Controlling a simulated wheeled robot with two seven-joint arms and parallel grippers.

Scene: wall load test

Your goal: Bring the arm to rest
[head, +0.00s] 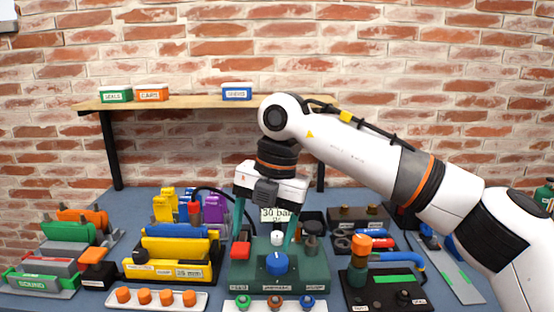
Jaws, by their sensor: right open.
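My right arm (370,155) comes in from the right and bends down at the wrist over the middle of the bench. My right gripper (264,238) points down, with its teal fingers spread apart and nothing seen held between them. It is above or around a green test unit (305,268) with a blue knob (277,263), a red block (240,250) and a white-topped part. I cannot tell whether the fingers touch the unit. The gripper partly hides a "30 bar" sign (276,214). My left gripper is not in view.
A wooden shelf (190,101) with small labelled boxes stands behind, before a brick wall. A yellow fixture (175,262) and green and grey blocks (68,232) stand left. A dark fixture with an orange cap (361,244) stands right. A tray of orange knobs (145,297) lies in front.

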